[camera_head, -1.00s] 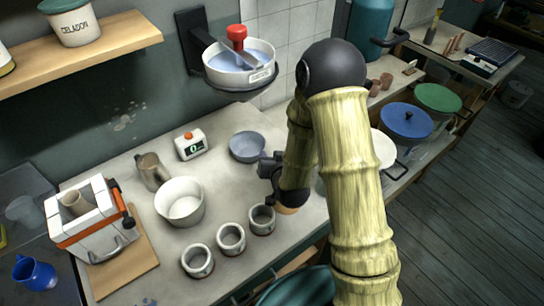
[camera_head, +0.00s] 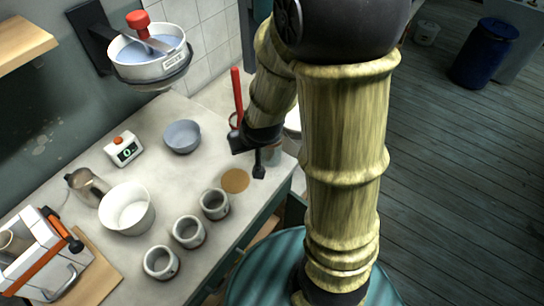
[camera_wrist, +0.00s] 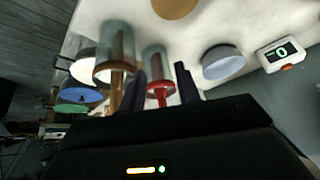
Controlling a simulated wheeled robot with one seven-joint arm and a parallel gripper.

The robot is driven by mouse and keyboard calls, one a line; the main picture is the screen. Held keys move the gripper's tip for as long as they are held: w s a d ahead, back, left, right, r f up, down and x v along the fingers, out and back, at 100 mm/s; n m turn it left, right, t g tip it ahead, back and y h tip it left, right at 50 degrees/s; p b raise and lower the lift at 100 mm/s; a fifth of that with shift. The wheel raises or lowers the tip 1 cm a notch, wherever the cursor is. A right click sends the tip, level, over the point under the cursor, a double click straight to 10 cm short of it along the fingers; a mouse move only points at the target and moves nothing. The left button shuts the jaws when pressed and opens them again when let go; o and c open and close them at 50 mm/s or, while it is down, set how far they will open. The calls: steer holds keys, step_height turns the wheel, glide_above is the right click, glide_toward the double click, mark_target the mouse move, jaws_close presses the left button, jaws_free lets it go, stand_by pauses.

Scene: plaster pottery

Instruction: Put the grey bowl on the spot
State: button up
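The grey bowl (camera_head: 182,136), blue-grey and upright, stands on the worktop at the back, right of the timer. The wrist view also shows it (camera_wrist: 222,62), right of my fingers. The spot (camera_head: 235,181) is a flat brown disc on the worktop, right of the cups and nearer the front edge; nothing stands on it. It shows at the top edge of the wrist view (camera_wrist: 175,8). My gripper (camera_head: 250,158) is open and empty, right of the bowl and just behind the spot in the head view. Its two fingers (camera_wrist: 163,86) stand apart.
Three cups (camera_head: 188,232) stand in a row left of the spot. A white bowl (camera_head: 127,209), a metal jug (camera_head: 88,186) and a timer (camera_head: 123,149) stand left of the grey bowl. Glass jars holding tools (camera_wrist: 157,65) are near my fingers.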

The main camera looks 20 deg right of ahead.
steer(key=s+d+r+g, duration=0.3)
steer(key=s, duration=0.5)
steer(key=shift+s+d+r+h, duration=0.15)
steer(key=shift+s+h, duration=0.05)
steer(key=shift+h, duration=0.1)
